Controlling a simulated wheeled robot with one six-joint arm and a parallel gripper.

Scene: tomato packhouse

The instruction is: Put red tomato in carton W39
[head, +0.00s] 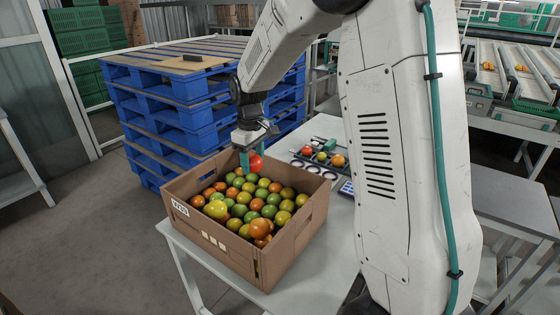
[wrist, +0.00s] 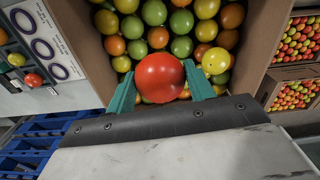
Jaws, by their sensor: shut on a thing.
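The red tomato (wrist: 160,78) is held between the two green fingers of my gripper (wrist: 160,88) in the wrist view. In the head view the red tomato (head: 257,163) and my gripper (head: 250,160) are above the back part of the carton W39 (head: 181,207). The carton is brown, open-topped and labelled on its left side. It holds many green, yellow and orange tomatoes. In the wrist view the tomatoes in the carton lie behind and below the held one. Whether the held tomato touches any of them I cannot tell.
The carton stands on a pale table (head: 312,262). Right of it lie a dark tray (head: 318,168) with several tomatoes and a board with rings (head: 306,168). Blue pallets (head: 180,110) are stacked behind. The wrist view shows other filled cartons (wrist: 288,95) at right.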

